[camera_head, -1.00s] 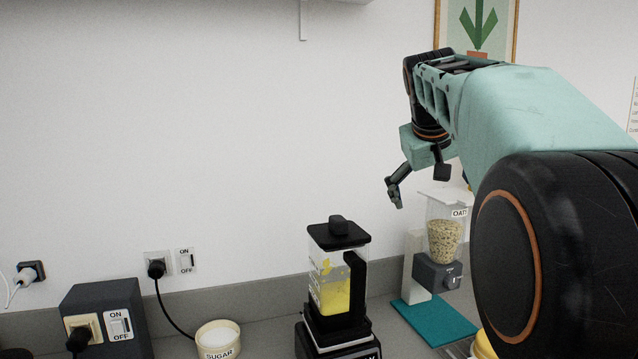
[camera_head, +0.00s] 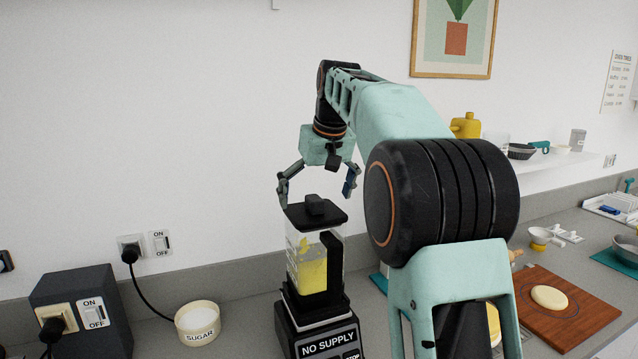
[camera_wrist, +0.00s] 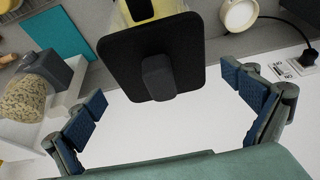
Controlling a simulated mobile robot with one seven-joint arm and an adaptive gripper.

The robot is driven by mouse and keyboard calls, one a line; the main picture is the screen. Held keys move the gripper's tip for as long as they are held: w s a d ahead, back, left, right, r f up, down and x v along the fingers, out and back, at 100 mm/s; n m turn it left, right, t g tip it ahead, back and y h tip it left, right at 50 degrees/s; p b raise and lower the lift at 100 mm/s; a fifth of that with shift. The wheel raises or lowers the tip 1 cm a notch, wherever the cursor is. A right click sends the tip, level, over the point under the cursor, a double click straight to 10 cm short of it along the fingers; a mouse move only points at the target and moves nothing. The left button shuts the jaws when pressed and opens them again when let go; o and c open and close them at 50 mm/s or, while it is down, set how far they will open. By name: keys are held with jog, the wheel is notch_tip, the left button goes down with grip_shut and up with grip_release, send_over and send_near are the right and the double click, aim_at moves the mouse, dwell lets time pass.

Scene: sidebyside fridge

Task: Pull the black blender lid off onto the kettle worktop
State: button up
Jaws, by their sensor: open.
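The blender (camera_head: 318,270) stands upright on the worktop, its clear jug holding something yellow. Its base bears a "NO SUPPLY" label. The square black lid (camera_head: 328,216) with a raised knob (camera_head: 315,204) sits on the jug. My gripper (camera_head: 316,196) is open just above the lid, with one finger on each side of the knob in the head view. In the wrist view, the lid (camera_wrist: 120,60) and knob (camera_wrist: 158,78) lie between and beyond the open fingers (camera_wrist: 176,118), and no finger visibly touches them. No kettle can be made out.
A sugar bowl (camera_head: 198,325) and a dark socket box (camera_head: 82,312) with an ON/OFF switch stand left of the blender. A cable hangs from the wall plug. An oat dispenser (camera_wrist: 38,88) and teal mat (camera_wrist: 58,45) are near the blender. A wooden board (camera_head: 565,320) lies right.

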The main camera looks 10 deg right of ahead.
jog(key=shift+x, duration=1.45)
jog(key=shift+r, duration=0.1)
jog(key=c, duration=1.1)
